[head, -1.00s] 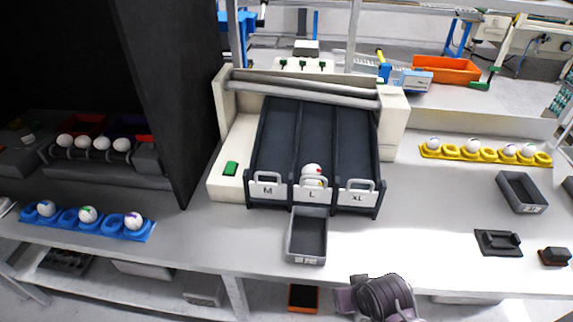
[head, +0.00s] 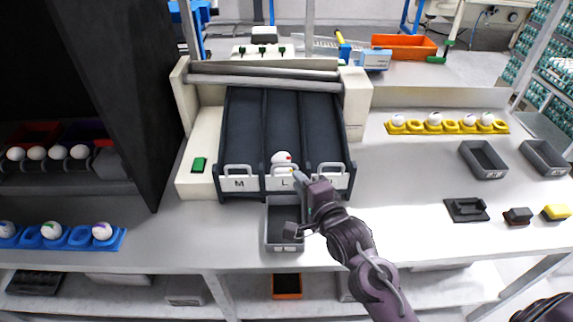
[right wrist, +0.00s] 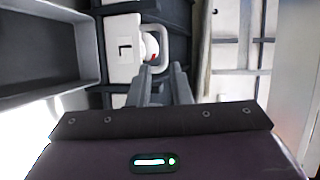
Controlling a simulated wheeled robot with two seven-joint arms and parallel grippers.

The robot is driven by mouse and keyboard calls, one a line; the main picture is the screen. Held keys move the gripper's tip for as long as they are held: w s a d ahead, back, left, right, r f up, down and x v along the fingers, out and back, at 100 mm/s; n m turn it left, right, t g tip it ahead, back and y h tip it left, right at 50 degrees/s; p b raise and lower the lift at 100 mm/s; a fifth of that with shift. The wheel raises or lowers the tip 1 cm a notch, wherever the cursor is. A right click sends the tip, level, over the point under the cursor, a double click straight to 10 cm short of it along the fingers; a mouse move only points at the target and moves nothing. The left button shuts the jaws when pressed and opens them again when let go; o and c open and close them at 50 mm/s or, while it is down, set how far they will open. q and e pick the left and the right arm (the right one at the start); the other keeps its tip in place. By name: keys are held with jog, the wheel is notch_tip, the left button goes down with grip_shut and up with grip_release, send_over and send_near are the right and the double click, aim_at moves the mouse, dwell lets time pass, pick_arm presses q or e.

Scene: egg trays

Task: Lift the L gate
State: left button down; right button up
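The L gate (head: 281,184) is a white plate with a loop handle, in the middle of the dark three-lane chute, and it is down. A white egg (head: 282,158) with red marks rests behind it. In the right wrist view the L gate (right wrist: 122,48) shows its sideways letter and handle, with the egg (right wrist: 150,46) seen through the loop. My right gripper (head: 298,180) is at the front of the L gate. In the right wrist view its two fingers (right wrist: 161,70) are apart and empty, with tips close to the handle; contact cannot be told. My left gripper is out of view.
The M gate (head: 238,184) and the partly hidden XL gate (head: 338,181) flank the L gate. A grey bin (head: 270,240) stands below it. A blue egg tray (head: 78,243) is at left, a yellow one (head: 459,128) at right. A dark panel (head: 120,100) rises at left.

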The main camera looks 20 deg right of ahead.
aim_at(286, 166)
jog(key=x, duration=0.2)
jog(key=p+x, duration=0.1)
jog(key=x, duration=0.5)
jog(key=shift+r+p, duration=0.35)
jog(key=shift+p, duration=0.05)
jog(key=shift+c, duration=0.4)
grip_shut()
